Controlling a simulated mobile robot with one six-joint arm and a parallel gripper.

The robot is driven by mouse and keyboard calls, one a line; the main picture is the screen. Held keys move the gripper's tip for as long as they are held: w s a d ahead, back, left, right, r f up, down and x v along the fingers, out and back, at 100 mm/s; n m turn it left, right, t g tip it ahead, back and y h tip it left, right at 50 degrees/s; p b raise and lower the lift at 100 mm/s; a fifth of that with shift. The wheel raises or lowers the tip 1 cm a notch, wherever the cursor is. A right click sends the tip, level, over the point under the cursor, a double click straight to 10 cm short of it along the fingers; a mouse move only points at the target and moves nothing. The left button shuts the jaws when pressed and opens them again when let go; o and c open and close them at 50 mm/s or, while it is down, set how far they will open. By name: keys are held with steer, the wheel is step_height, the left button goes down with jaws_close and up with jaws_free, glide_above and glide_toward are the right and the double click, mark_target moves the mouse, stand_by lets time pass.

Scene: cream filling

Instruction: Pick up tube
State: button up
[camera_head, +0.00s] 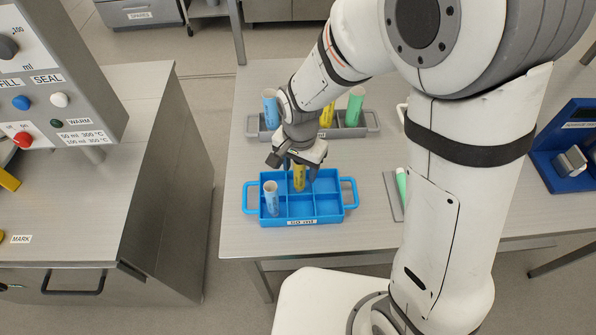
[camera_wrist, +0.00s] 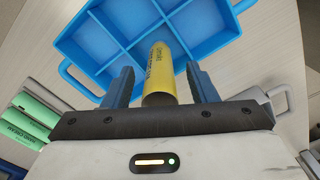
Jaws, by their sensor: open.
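A yellow tube (camera_head: 299,180) stands in a back compartment of the blue tray (camera_head: 330,216). My gripper (camera_head: 300,170) is over that tray, with its fingers down around the tube's upper part. In the wrist view, the yellow tube (camera_wrist: 161,72) lies between the two spread fingers, with visible gaps on both sides. Its open end faces the camera. The blue tray (camera_wrist: 78,52) fills the top of that view. A light blue tube (camera_head: 271,197) stands in the tray's left compartment.
A grey rack (camera_head: 372,128) behind holds a blue tube (camera_head: 270,107), a yellow tube (camera_head: 327,115) and a green tube (camera_head: 355,105). Another green tube (camera_head: 402,187) is right of the tray. A filling machine (camera_head: 60,70) stands left; a blue holder (camera_head: 560,160) is far right.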

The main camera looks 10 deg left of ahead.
steer(key=shift+f, duration=0.15)
steer(key=c, duration=1)
